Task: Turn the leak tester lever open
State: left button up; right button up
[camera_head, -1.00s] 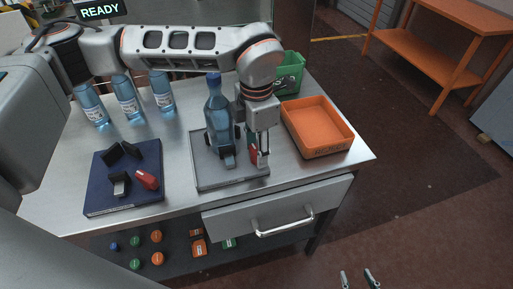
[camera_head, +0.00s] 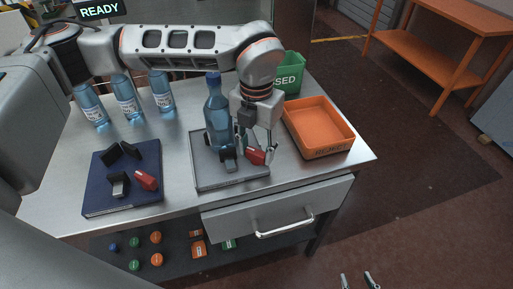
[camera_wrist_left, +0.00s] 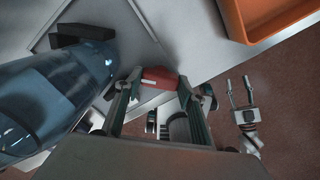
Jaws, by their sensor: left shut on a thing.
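The leak tester (camera_head: 205,178) is a grey plate with black holders on the steel bench. A blue bottle (camera_head: 217,110) stands upright on it. Its red lever (camera_head: 257,157) sits at the plate's right side, slanting to the lower right. My left gripper (camera_head: 257,155) reaches down from above and is shut on the red lever. In the left wrist view the red lever (camera_wrist_left: 160,77) lies between the two fingers, beside the large blue bottle (camera_wrist_left: 50,100). My right gripper (camera_head: 358,280) shows only its fingertips, apart and empty, at the bottom edge; it also shows in the left wrist view (camera_wrist_left: 240,92).
A navy fixture (camera_head: 100,195) with another red lever (camera_head: 147,180) lies to the left. Several blue bottles (camera_head: 127,100) stand behind it. An orange tray (camera_head: 325,152) and a green bin (camera_head: 290,78) stand right of the tester. A drawer (camera_head: 285,205) is below the bench front.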

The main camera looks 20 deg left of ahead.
dwell(0.4)
pick_arm(q)
jog(key=o, duration=1.1)
